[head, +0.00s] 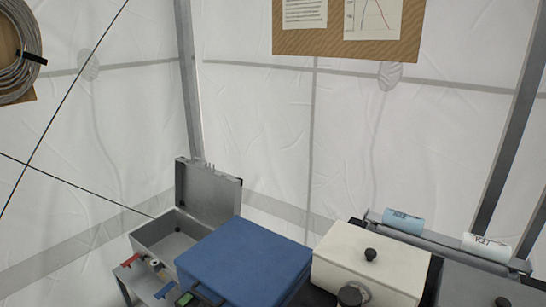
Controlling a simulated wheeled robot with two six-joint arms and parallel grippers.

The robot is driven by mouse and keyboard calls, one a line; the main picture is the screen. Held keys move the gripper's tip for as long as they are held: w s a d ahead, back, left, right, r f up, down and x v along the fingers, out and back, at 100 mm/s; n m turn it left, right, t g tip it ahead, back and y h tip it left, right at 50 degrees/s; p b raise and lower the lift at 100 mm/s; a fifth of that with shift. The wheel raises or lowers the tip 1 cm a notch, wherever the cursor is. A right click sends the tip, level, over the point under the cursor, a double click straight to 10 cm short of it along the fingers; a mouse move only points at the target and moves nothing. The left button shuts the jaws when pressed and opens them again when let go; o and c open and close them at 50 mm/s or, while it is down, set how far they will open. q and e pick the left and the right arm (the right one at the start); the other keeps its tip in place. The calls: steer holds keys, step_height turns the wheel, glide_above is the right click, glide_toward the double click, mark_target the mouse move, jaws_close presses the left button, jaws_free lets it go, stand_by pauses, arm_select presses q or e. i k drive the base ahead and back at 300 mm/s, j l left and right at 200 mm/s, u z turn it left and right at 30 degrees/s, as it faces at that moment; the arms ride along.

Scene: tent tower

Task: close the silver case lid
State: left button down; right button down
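The silver case (170,236) stands at the lower left of the head view, on a small stand. Its lid (208,194) is open and stands about upright at the back of the case. The inside of the case that shows is bare and grey. A blue case in front hides part of its right side. Neither of my grippers is in view.
The closed blue case (245,258) stands right of the silver case, close to it. A white box (371,262) with a black knob is further right. Two rolls (403,221) lie on a rack behind. Small red and blue-handled items (131,260) are at the silver case's front.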

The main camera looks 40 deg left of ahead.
mark_target(213, 197)
steer(key=j+z, duration=0.1)
steer(key=j, duration=0.3)
steer(key=k+j+z, duration=0.15)
steer(key=j, duration=0.25)
steer(key=j+z, duration=0.1)
steer(key=j, duration=0.35)
steer(key=k+j+z, duration=0.15)
steer(key=j, duration=0.2)
steer(key=k+j+z, duration=0.1)
steer(key=j, duration=0.3)
steer(key=k+j+z, duration=0.1)
steer(key=j, duration=0.3)
steer(key=k, duration=0.05)
